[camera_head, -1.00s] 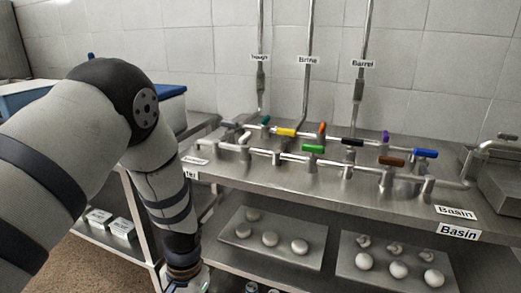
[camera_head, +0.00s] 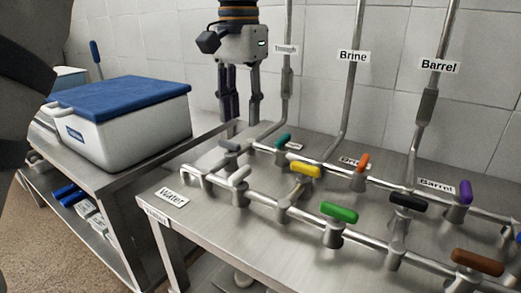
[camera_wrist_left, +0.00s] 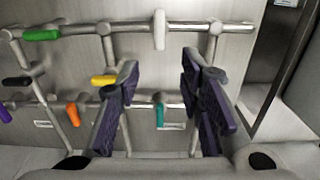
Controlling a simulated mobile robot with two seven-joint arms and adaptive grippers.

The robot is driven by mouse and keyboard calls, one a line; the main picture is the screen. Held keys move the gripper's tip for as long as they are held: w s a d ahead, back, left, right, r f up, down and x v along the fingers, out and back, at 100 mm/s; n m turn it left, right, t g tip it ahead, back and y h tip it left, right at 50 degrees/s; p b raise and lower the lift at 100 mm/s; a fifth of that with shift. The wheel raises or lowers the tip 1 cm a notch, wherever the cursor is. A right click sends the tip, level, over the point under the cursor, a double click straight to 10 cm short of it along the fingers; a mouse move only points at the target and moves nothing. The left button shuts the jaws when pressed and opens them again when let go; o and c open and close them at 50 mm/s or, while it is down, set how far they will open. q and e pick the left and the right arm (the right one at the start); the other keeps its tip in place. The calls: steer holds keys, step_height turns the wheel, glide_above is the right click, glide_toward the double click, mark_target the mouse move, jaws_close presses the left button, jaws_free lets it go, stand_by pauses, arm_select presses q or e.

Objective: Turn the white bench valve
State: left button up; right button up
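The white bench valve (camera_head: 240,177) has a short white handle on the front pipe of the metal bench, near its left end. It also shows in the left wrist view (camera_wrist_left: 159,30), at the top middle, beyond the fingertips. My left gripper (camera_head: 241,119) points down above the back left of the bench, behind and above the white valve. Its two fingers are apart with nothing held between them, as the left wrist view (camera_wrist_left: 158,72) also shows. It does not touch the white handle. My right gripper is out of view.
Close by are a grey valve (camera_head: 229,146), a teal valve (camera_head: 283,140), a yellow valve (camera_head: 305,170) and a green valve (camera_head: 339,211). Upright pipes rise along the back wall. A white box with a blue lid (camera_head: 125,97) stands on the left table.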

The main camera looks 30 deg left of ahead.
mark_target(240, 171)
arm_select(q)
steer(key=f, duration=0.3)
steer(key=s+f, duration=0.1)
steer(key=f, duration=0.7)
steer(key=shift+s+f+p, duration=0.25)
steer(key=shift+s+p, duration=0.05)
steer(key=shift+p, duration=0.1)
jaws_close()
